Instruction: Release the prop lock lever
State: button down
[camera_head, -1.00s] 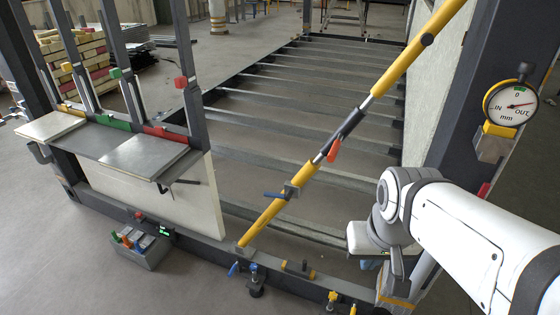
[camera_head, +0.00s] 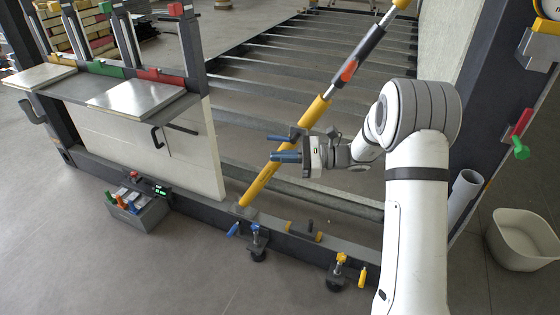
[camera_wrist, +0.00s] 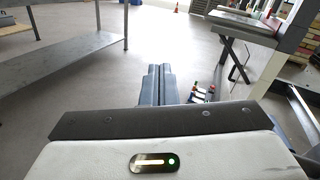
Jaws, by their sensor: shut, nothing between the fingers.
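A yellow diagonal prop (camera_head: 262,181) rises to the right from the floor frame. A blue lever (camera_head: 278,138) sticks out left from a dark clamp on its lower part. An orange-red lever (camera_head: 348,70) sits higher, on the prop's black sleeve (camera_head: 358,58). My gripper (camera_head: 274,157) points left across the prop, with its shut blue fingers just below the blue lever in the picture. I cannot tell whether they touch it. In the wrist view my shut fingers (camera_wrist: 157,72) have nothing between them, and neither lever shows.
A panel with a metal shelf (camera_head: 135,94) and black handle stands left. A grey box of coloured-handled tools (camera_head: 138,208) sits on the floor before it. Coloured clamps line the front beam (camera_head: 300,247). A white bin (camera_head: 520,240) stands right. The front-left floor is clear.

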aim_at(282, 137)
jog(key=w+d+f+m+t+y+b, duration=0.2)
jog(key=w+d+f+m+t+b, duration=0.15)
jog(key=w+f+m+t, duration=0.5)
jog(key=w+d+f+m+t+y+b, duration=0.25)
jog(key=w+f+t+b, duration=0.2)
jog(key=f, duration=0.75)
jog(key=d+r+b+x, duration=0.1)
jog(key=b+x, duration=0.1)
jog(key=x, duration=1)
jog(key=shift+w+d+r+m+h+b, duration=0.15)
jog(key=shift+w+r+m+h+b, duration=0.15)
jog(key=shift+w+r+h, duration=0.15)
jog(key=shift+w+a+r+p, duration=0.25)
jog(key=shift+a+r+p, duration=0.55)
jog(key=shift+r, duration=0.25)
jog(key=shift+d+f, duration=0.1)
jog(key=shift+f, duration=0.1)
